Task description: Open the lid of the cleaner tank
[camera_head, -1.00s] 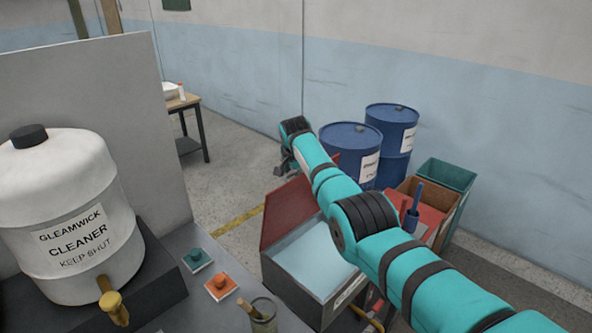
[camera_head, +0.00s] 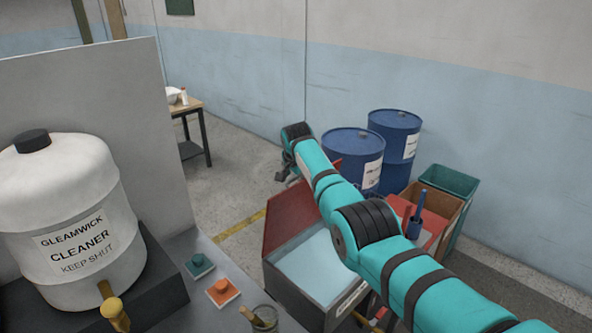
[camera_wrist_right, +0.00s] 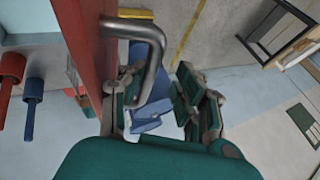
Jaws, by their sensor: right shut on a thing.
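The tank (camera_head: 300,305) is a dark open-topped box with pale blue inside, low beyond the bench. Its red lid (camera_head: 290,218) stands raised at the tank's far left side. My right arm reaches across the tank, and my right gripper (camera_head: 283,173) is at the lid's far side, partly hidden by the arm. The exact finger contact is hard to see. My left gripper is not in view.
A white container (camera_head: 75,180) labelled "Gleamwick Cleaner Keep Shut" stands on the bench at left. Blue drums (camera_head: 350,143) and a green bin (camera_head: 452,178) stand behind my arm. A small table (camera_head: 195,108) is farther back. Floor at the middle left is clear.

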